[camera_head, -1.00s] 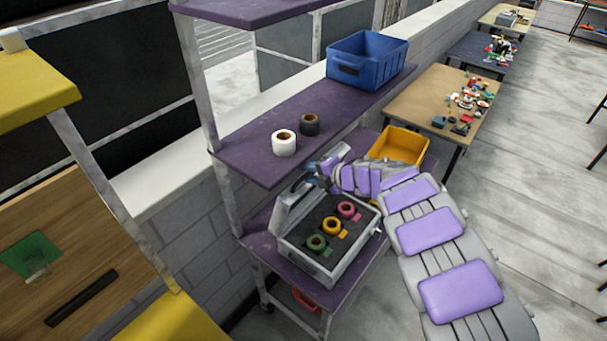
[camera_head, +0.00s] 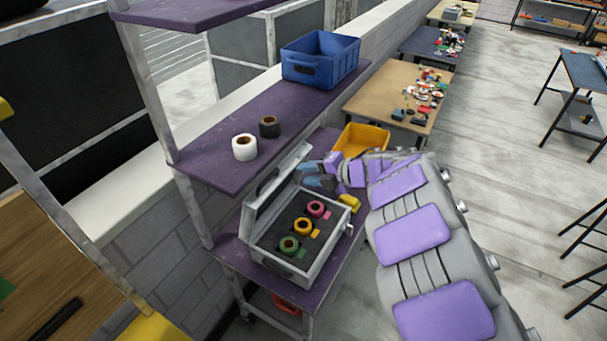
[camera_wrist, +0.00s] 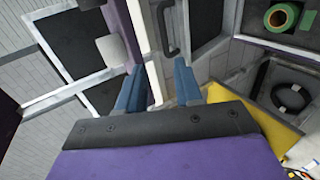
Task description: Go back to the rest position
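My gripper (camera_head: 316,175) is at the back right of the open silver case, beside its raised lid and below the purple shelf. In the wrist view my gripper's two blue fingers (camera_wrist: 157,88) stand apart with nothing between them. The case (camera_head: 300,235) lies on the lower purple shelf and holds a pink, a yellow and a green tape roll. The green roll (camera_wrist: 281,17) also shows in the wrist view.
A purple shelf (camera_head: 215,145) with a white tape roll (camera_head: 245,147), a dark roll (camera_head: 269,126) and a blue crate (camera_head: 322,75) is above and left. A yellow bin (camera_head: 361,139) stands behind my arm. Open floor lies to the right.

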